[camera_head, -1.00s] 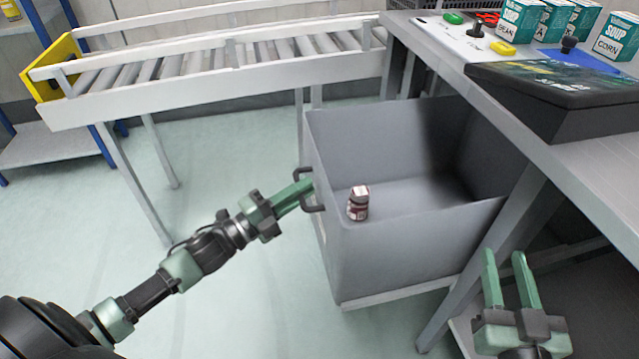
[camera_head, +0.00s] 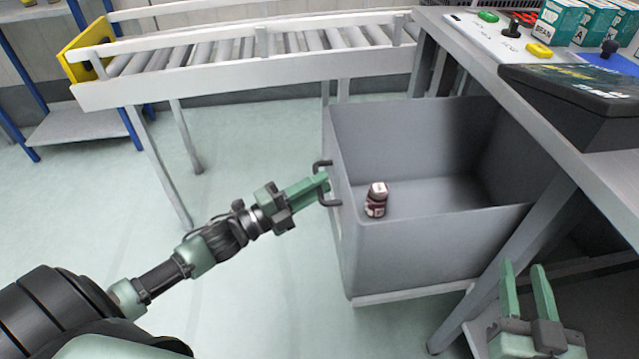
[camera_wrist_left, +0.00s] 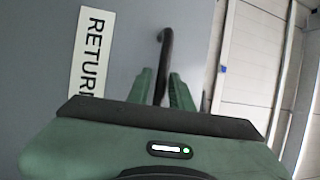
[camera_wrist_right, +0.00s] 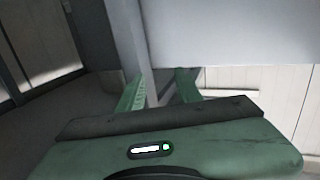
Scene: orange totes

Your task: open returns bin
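The grey returns bin (camera_head: 430,245) stands out from beneath the workbench, its open top and inside showing. A dark handle (camera_head: 322,166) is on its left face. My left gripper (camera_head: 322,182) is at this handle. In the left wrist view the handle (camera_wrist_left: 165,50) passes between the fingers, which are drawn in close around it, beside a white label (camera_wrist_left: 92,50) reading "RETUR…". My right gripper (camera_head: 525,272) is open and empty, low at the right by the bench leg.
A roller conveyor (camera_head: 240,75) stands behind and left of the bin. The workbench (camera_head: 560,165) overhangs the bin's right side, its slanted leg (camera_head: 505,265) close in front. Floor left of the bin is clear.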

